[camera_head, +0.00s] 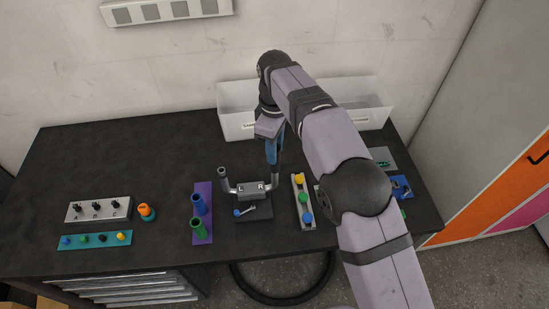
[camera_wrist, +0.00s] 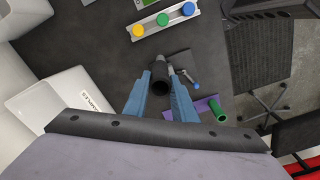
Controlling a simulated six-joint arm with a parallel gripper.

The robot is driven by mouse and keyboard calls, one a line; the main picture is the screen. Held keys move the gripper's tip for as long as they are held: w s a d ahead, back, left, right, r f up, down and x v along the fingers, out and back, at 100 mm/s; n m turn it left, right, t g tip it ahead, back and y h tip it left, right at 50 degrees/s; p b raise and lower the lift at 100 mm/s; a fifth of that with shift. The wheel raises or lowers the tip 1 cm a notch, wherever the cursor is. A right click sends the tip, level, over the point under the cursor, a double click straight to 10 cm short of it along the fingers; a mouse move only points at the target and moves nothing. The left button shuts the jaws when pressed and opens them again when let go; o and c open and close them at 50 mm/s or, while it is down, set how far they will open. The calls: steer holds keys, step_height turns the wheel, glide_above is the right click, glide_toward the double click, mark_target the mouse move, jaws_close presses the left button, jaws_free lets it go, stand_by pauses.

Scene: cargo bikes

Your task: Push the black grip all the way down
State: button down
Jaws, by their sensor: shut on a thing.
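A grey handlebar fixture (camera_head: 251,190) marked L and R stands on the black table, with an upturned tube at each side. The left tube (camera_head: 224,178) is bare of my gripper. My gripper (camera_head: 273,152) is over the right tube, pointing down. In the wrist view, the blue fingers of my gripper (camera_wrist: 160,92) are shut on the black grip (camera_wrist: 159,84), whose open end faces the camera. A grey metal tube (camera_wrist: 168,64) shows beyond the grip. How far the grip sits on the tube cannot be told.
A purple rack with blue and green grips (camera_head: 198,226) stands to the left. A rail with yellow, green and blue knobs (camera_head: 303,202) stands close on the right. A blue-ended lever (camera_head: 243,211) lies in front. White bins (camera_head: 237,124) stand behind.

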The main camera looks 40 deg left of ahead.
mark_target(275, 166)
steer(key=shift+f+b, duration=0.45)
steer(key=shift+f, duration=1.1)
steer(key=shift+f+b, duration=0.3)
steer(key=shift+f, duration=0.05)
steer(key=shift+f+b, duration=0.6)
steer(key=shift+f, duration=1.1)
steer(key=shift+d+f, duration=0.1)
steer(key=c, duration=1.4)
jaws_free()
